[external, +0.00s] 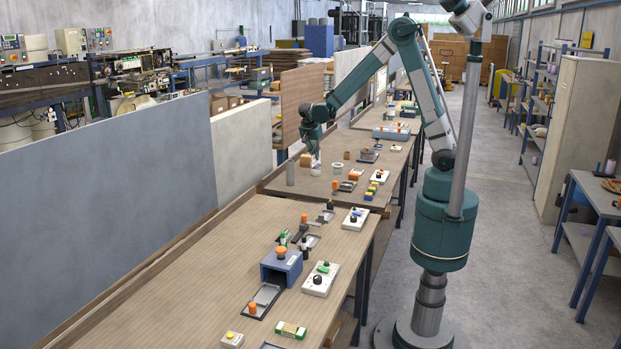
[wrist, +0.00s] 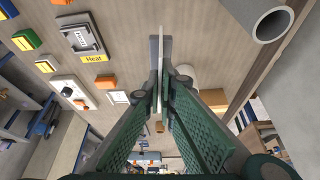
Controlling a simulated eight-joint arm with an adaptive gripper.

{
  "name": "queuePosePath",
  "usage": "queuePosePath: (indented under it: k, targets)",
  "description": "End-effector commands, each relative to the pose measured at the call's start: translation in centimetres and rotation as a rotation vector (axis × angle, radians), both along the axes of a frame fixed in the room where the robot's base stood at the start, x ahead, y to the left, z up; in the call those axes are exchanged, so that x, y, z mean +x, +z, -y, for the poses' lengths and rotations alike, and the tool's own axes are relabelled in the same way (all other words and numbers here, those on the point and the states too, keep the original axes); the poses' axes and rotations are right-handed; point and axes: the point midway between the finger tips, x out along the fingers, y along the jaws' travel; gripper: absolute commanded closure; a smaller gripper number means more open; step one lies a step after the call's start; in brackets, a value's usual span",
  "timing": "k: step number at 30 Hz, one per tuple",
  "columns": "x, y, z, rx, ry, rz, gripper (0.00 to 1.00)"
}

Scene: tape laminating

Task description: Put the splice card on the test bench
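My gripper (external: 314,153) is low over the middle worktable (external: 285,186) in the external view. In the wrist view its two fingers (wrist: 160,85) are close together on a thin pale flat piece (wrist: 165,55), seen edge-on, which looks like the splice card. Its face and any print are hidden at this angle. In the external view a small whitish shape shows just under the fingertips. No bench carries a readable test-bench label, so I cannot tell which table is the test bench.
A device marked Heat (wrist: 88,38) and several small blocks lie across the table. A front worktable (external: 190,290) holds a blue box (external: 281,266) and switch boxes. Its left part is clear.

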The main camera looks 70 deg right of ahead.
Motion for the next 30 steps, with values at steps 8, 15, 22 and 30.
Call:
queuePosePath:
  k: [8,15,22,30]
  targets:
    - [2.2,-0.3,-3.4,0.000,0.224,0.000,1.00]
    - [5.1,-0.7,-8.0,0.000,0.541,0.001,1.00]
    - [7.3,-0.9,-12.3,-0.001,0.833,0.000,1.00]
    - [9.4,-1.2,-17.1,0.000,1.149,0.002,1.00]
